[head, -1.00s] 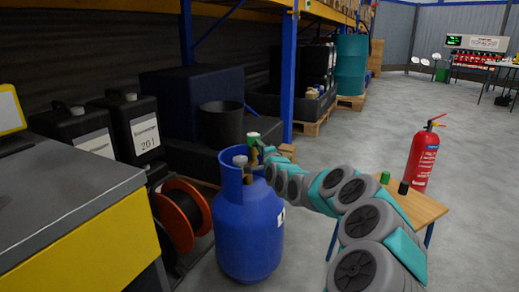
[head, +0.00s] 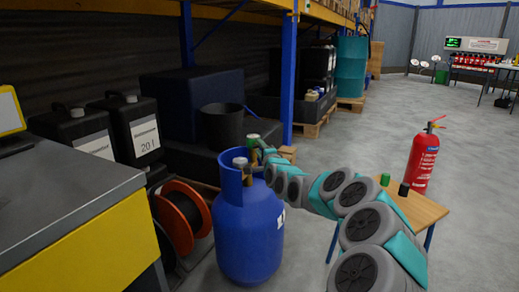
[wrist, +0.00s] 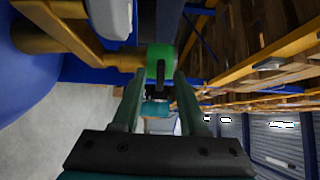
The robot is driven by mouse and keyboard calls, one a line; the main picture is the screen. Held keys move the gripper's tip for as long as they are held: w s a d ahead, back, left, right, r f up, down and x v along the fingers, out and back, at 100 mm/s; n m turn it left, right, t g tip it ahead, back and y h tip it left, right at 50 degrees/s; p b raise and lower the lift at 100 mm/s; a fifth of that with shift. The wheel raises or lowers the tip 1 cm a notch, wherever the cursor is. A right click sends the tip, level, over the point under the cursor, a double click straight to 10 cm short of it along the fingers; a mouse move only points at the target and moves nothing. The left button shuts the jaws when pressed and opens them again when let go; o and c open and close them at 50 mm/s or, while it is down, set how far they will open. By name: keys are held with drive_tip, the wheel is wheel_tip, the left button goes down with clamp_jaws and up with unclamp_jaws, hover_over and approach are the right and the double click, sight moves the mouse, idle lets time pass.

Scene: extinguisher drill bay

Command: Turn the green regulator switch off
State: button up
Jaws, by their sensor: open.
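The green regulator switch (head: 253,139) shows at the top of the blue gas cylinder (head: 250,232). In the wrist view the switch (wrist: 161,53) is a green round part with a dark slot or lever, joined to a brass valve fitting (wrist: 118,60). My gripper (wrist: 158,82) is open. Its two fingers reach toward the switch, one on each side of its dark part; I cannot tell whether they touch it. In the head view my gripper (head: 263,148) is small and partly hidden beside the valve. The blue cylinder (wrist: 30,85) fills the left of the wrist view.
A small wooden table (head: 415,212) with a green and a black item stands right of my arm. A red extinguisher (head: 421,160) stands behind it. A cable reel (head: 182,218), black canisters (head: 132,128) and a yellow-fronted bench (head: 95,245) are left. The floor at right is mostly clear.

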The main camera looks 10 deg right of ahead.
drive_tip(key=shift+s, duration=0.1)
drive_tip(key=s+d, duration=0.1)
drive_tip(key=s, duration=0.6)
drive_tip(key=shift+s, duration=0.25)
idle(0.4)
